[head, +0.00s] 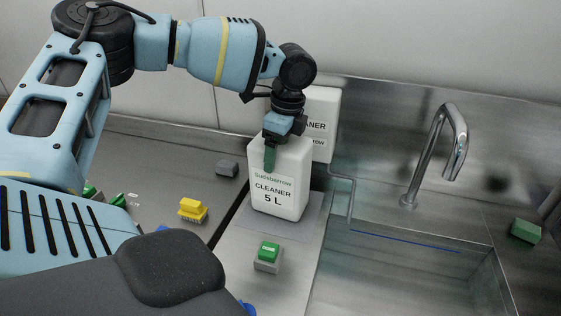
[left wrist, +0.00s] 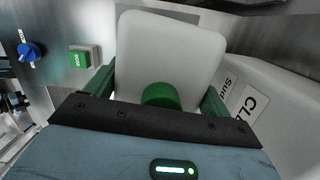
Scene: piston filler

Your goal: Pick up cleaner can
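The cleaner can (head: 280,184) is a white box-shaped container labelled "Cleaner 5 L". It stands upright on a grey mat left of the sink. My left gripper (head: 275,150) points down over its top, with a green finger in front of the can's front face. In the left wrist view, the can (left wrist: 168,50) with its green cap (left wrist: 160,95) lies between the two fingers of my left gripper (left wrist: 160,88). The fingers are apart, close along two opposite sides; whether they press on it cannot be told. My right gripper is not in view.
A second white cleaner container (head: 322,115) is close behind, against the wall. A green button box (head: 268,256) is in front. The sink (head: 400,270), tap (head: 440,150) and green sponge (head: 525,231) are right.

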